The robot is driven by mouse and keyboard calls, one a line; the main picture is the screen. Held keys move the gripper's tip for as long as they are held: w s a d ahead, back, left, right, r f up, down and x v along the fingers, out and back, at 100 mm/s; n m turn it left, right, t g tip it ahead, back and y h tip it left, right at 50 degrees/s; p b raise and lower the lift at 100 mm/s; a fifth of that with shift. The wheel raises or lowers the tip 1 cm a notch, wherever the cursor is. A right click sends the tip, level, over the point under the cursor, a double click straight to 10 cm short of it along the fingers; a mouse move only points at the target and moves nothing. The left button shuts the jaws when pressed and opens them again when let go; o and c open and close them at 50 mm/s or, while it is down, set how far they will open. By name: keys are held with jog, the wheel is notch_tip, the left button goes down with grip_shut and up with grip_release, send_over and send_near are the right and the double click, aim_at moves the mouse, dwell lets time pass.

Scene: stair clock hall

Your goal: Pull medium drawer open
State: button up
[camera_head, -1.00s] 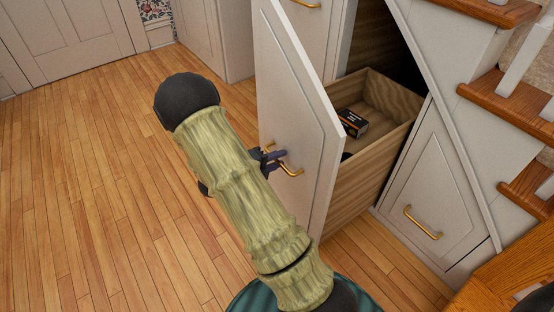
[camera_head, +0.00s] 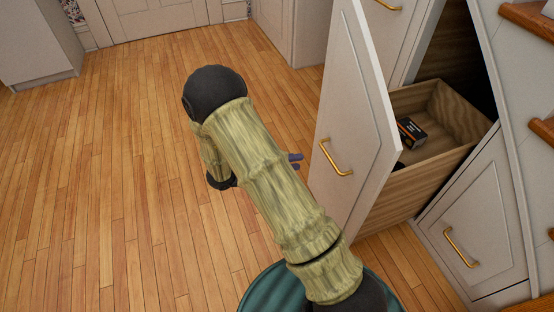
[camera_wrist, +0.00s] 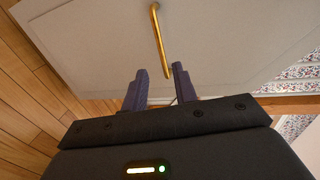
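The medium drawer (camera_head: 352,120) under the stairs stands pulled out, with a tall white slanted front and a wooden box (camera_head: 440,150) behind it. Its brass handle (camera_head: 336,160) is on the front and also shows in the wrist view (camera_wrist: 160,40). My gripper (camera_head: 298,161) is to the left of the handle, apart from it, partly hidden behind my arm. In the wrist view its two dark fingers (camera_wrist: 160,80) are spread with nothing between them, and the handle lies just beyond their tips.
A small black and orange box (camera_head: 411,132) lies in the drawer. A smaller closed drawer (camera_head: 475,225) with a brass handle is to the right. Another white front (camera_head: 405,25) stands behind. Wooden floor (camera_head: 120,170) is clear to the left.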

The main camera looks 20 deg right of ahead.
jog(key=p+v, duration=0.1)
jog(key=v, duration=0.4)
dwell(0.4)
jog(key=w+a+r+n+t+y+p, duration=0.1)
jog(key=w+r+n+t+y+p, duration=0.1)
jog(key=w+r+n+t+y, duration=0.5)
jog(key=w+a+r+n+y+p, duration=0.25)
jog(key=r+n+y, duration=0.2)
jog(key=n, duration=0.55)
jog(key=s+d+r+n+g+y+p, duration=0.2)
jog(key=s+r+n+g, duration=0.15)
jog(key=s+n, duration=0.65)
jog(key=s+d+r+n+g+y+p, duration=0.25)
jog(key=s+r+n, duration=0.25)
jog(key=s+n, duration=0.45)
notch_tip(320, 180, up, 37)
jog(key=s+m+p, duration=0.1)
jog(key=p, duration=3.6)
jog(key=shift+s+a+f+m, duration=0.15)
jog(key=shift+s+f+m, duration=0.1)
jog(key=shift+m, duration=0.1)
